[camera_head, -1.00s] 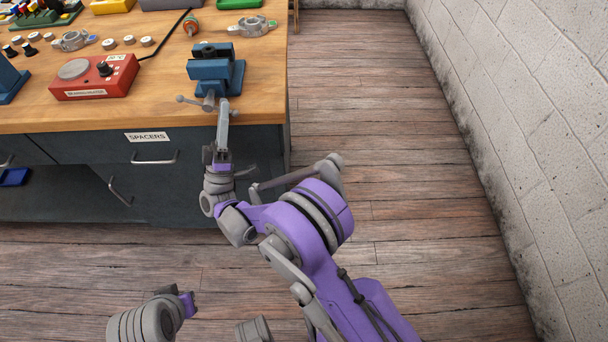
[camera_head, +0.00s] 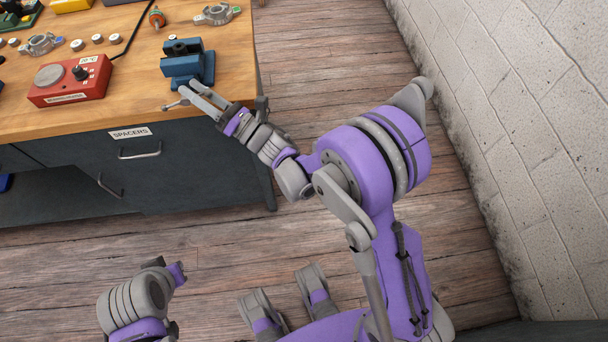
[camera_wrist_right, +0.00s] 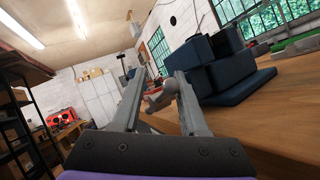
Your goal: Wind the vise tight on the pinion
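The blue vise (camera_head: 188,66) stands on the bench's front right corner and fills the right of the wrist view (camera_wrist_right: 222,70). Its grey handle (camera_head: 173,104) sticks out at the front. My right gripper (camera_head: 192,90) is at the front of the vise, its arm coming from the right. In the wrist view its two fingers (camera_wrist_right: 161,76) stand apart. The handle's rounded grey end (camera_wrist_right: 169,87) shows between them, close to the right finger; contact is unclear. A small pale-topped piece (camera_head: 172,37) shows at the vise's back; I cannot tell whether it is the pinion. My left gripper's fingers are not visible.
A red box with a dial (camera_head: 70,82) sits on the wooden bench (camera_head: 120,100) left of the vise. Metal housings (camera_head: 217,14) and several small round spacers lie behind. Drawers are below. Open floor (camera_head: 330,80) and a white wall (camera_head: 510,110) are to the right.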

